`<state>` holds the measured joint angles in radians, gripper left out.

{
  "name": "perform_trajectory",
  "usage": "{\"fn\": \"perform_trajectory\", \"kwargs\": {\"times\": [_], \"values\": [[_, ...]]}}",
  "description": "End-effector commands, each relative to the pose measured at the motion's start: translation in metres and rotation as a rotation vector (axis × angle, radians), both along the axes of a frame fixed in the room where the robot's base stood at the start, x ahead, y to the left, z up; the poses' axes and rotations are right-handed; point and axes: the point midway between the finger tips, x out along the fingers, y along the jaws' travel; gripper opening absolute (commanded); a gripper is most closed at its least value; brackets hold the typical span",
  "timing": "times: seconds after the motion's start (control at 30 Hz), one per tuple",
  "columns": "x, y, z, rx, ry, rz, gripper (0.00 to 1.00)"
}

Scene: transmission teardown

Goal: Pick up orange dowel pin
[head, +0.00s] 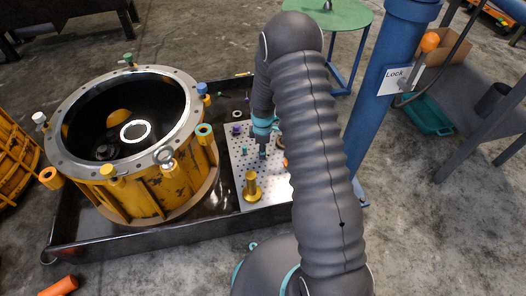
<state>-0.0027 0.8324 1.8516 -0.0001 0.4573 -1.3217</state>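My gripper (262,151) points down over the perforated metal plate (244,195). It is small and dark here, and I cannot tell whether its fingers are open or shut or hold anything. Several coloured pins and caps stand around the flange of the yellow housing (140,198). Another orange part (280,142) shows on the plate beside my gripper, partly hidden by my arm. I cannot tell which of these is the orange dowel pin.
The housing stands in a black tray (125,246). A brass-coloured peg (252,187) stands on the plate. A blue post (385,90) with a "Lock" sign (398,80) rises to the right. An orange cylinder (58,286) lies at the bottom left. A green round table (335,14) is behind.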

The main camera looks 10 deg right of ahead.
Motion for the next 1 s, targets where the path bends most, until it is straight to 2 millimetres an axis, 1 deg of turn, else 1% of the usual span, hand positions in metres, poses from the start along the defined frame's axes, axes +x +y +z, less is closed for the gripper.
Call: {"fn": "perform_trajectory", "kwargs": {"times": [0.03,0.13,0.17,0.5,0.67,0.77,0.87,0.9,1.0], "values": [[0.000,0.000,0.000,0.000,0.000,0.000,0.30],[0.000,0.000,0.000,0.000,0.000,0.000,0.05],[0.000,0.000,0.000,0.000,0.000,0.000,0.00],[0.000,0.000,0.001,0.000,0.000,0.000,0.00],[0.000,0.000,0.008,0.000,-0.001,0.000,0.00],[0.001,0.000,0.018,0.000,-0.002,0.000,0.00],[0.001,0.000,0.035,0.000,-0.004,0.000,0.00],[0.001,0.000,0.045,0.000,-0.004,0.000,0.00],[-0.012,-0.021,0.056,0.000,-0.001,-0.006,0.00]]}}
